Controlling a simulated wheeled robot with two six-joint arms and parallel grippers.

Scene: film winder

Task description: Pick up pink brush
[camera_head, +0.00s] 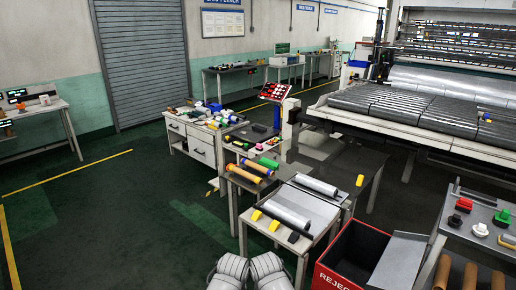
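I cannot pick out a pink brush for certain at this size. Small coloured items lie crowded on the white drawer cabinet (201,155) in the middle distance, too small to tell apart. Two pale ribbed parts at the bottom centre look like my own arms, drawn in close. Neither of my grippers can be made out in the head view, and nothing is seen held.
A low table (292,228) with rolls stands ahead, right of centre. A red reject bin (338,274) is at its right. A grey bench (478,243) with coloured knobs stands at right. A large roller machine (430,110) fills the back right. Floor at left is clear.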

